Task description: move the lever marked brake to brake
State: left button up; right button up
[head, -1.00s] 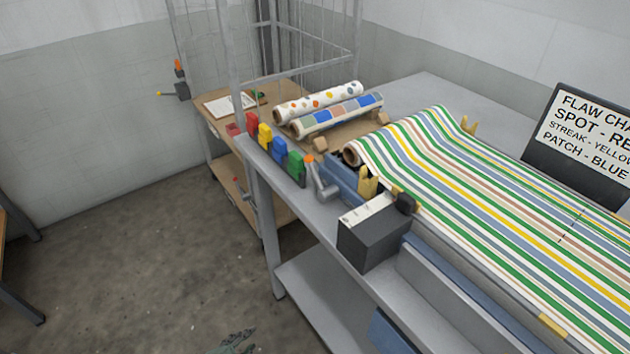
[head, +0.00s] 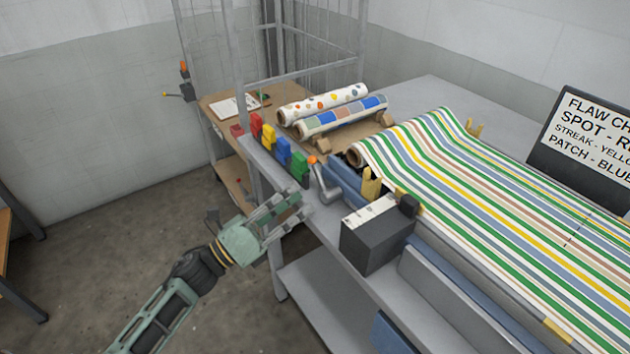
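A dark box (head: 372,247) with a white marked strip (head: 370,212) on top stands at the front edge of the grey press table. A black knob (head: 408,206) sits at the right end of that strip; it may be the brake lever, but the markings are too small to read. My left gripper (head: 297,205) is green-grey, open and empty. It is left of the box, by the table's front edge, with its fingers pointing toward the table. My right gripper is not in view.
Several coloured blocks (head: 269,137) line the table's left edge. Striped cloth (head: 490,190) covers the press. Metal cage posts (head: 242,70) rise behind.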

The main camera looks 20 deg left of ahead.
pick_arm(q)
jog(key=p+x, duration=0.1)
jog(key=x, duration=0.5)
jog(key=shift+w+d, duration=0.1)
jog(key=shift+w, duration=0.05)
grip_shut()
dwell(0.4)
